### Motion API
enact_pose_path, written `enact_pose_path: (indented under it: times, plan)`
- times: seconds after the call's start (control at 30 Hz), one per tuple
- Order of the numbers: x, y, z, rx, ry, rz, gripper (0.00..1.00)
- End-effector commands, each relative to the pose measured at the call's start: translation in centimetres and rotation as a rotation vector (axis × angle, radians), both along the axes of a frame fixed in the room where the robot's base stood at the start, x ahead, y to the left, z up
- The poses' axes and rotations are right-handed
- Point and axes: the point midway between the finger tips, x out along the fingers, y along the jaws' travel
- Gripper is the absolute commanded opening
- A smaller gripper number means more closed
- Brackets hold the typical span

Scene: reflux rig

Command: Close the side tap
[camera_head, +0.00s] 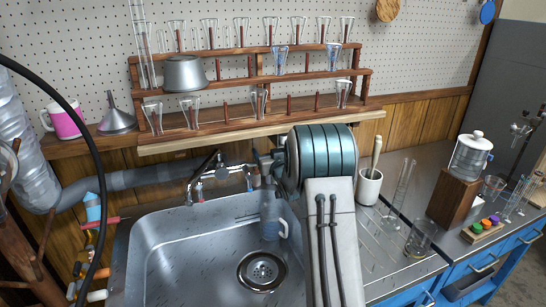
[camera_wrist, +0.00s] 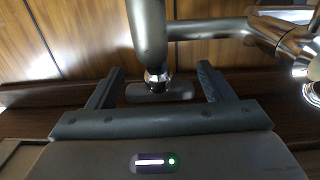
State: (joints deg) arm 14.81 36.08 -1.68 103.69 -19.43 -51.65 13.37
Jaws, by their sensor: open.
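A chrome tap assembly (camera_head: 218,174) is mounted at the back edge of the steel sink, left of my arm. I cannot tell for sure which part is the side tap, nor its setting. In the wrist view a dark grey pipe (camera_wrist: 148,35) comes down between my fingers and ends in a chrome tip (camera_wrist: 157,78). A side branch runs right to a chrome body (camera_wrist: 285,40). My gripper (camera_wrist: 158,85) is open, with one finger on each side of the tip and a gap on both sides. In the head view my wrist largely hides the gripper.
A wooden rack (camera_head: 240,115) of glassware is above on the wall.

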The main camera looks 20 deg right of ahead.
Motion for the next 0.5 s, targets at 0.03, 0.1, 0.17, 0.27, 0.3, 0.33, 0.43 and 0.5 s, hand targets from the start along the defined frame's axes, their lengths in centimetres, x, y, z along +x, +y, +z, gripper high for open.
enact_pose_path:
  times: [0.03, 0.1, 0.17, 0.27, 0.3, 0.33, 0.43, 0.5]
  plan:
    - [-0.3, 0.0, 0.0, 0.0, 0.0, 0.0, 0.75]
    - [-0.9, 0.0, 0.1, 0.0, -0.001, 0.0, 0.75]
    - [-1.6, 0.0, 0.1, 0.0, -0.001, 0.0, 0.75]
    - [-3.3, 0.0, 0.0, 0.0, 0.0, -0.001, 0.75]
    - [-4.1, 0.0, 0.0, 0.0, 0.001, -0.001, 0.75]
    - [-4.7, 0.0, 0.0, 0.0, 0.0, -0.002, 0.75]
    - [-6.7, 0.0, 0.0, 0.0, 0.0, -0.003, 0.75]
    - [-8.1, 0.1, 0.0, 0.0, 0.0, -0.002, 0.75]
